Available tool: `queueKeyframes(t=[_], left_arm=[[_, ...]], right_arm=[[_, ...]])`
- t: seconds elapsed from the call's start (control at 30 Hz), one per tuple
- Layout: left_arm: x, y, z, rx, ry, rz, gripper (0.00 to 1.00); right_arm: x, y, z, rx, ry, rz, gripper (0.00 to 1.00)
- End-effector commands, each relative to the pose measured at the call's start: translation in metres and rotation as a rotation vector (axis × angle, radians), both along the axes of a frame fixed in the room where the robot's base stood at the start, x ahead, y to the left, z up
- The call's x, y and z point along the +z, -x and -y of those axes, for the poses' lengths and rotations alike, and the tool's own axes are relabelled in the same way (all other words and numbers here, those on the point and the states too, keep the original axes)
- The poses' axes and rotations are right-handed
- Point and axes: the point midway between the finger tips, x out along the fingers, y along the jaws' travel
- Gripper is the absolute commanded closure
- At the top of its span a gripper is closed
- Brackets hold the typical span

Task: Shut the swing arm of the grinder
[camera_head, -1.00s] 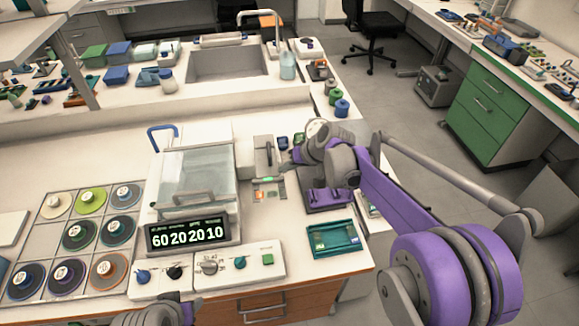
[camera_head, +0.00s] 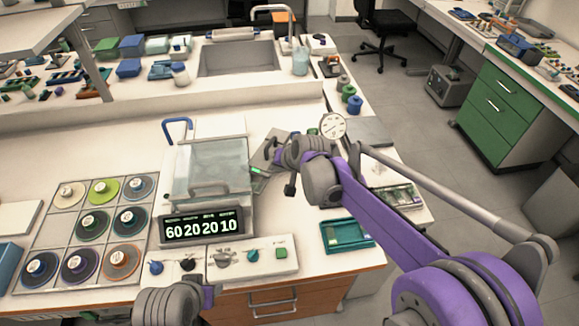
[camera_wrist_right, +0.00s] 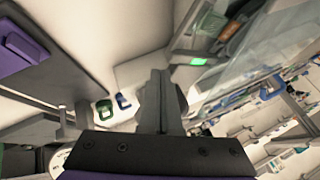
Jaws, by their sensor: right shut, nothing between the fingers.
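The grinder is a box with a clear lid (camera_head: 208,170) and a lit number display (camera_head: 201,228); the lid also shows in the right wrist view (camera_wrist_right: 235,75). Its swing arm seems to be the grey piece with a green lit strip (camera_head: 258,170), slanted beside the lid's right side; the green strip also shows in the right wrist view (camera_wrist_right: 195,60). My right gripper (camera_head: 273,156) is beside this piece, partly hidden by its own wrist. In the right wrist view it is shut and empty (camera_wrist_right: 158,76); contact is unclear. My left gripper's fingers are out of view.
A front panel with knobs (camera_head: 225,258) is below the display. A green tray (camera_head: 346,236) lies to its right. Coloured discs in a rack (camera_head: 85,228) stand at the left. A round dial gauge (camera_head: 333,125) is behind my right wrist.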

Motion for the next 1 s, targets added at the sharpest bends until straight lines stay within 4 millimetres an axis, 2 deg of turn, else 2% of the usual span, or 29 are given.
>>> queueKeyframes(t=[0.5, 1.0], left_arm=[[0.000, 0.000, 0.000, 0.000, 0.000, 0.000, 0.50], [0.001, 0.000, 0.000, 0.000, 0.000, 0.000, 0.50]], right_arm=[[0.000, -0.005, -0.039, 0.009, 0.001, 0.000, 1.00], [0.000, -0.011, -0.056, 0.007, 0.001, 0.000, 1.00]])
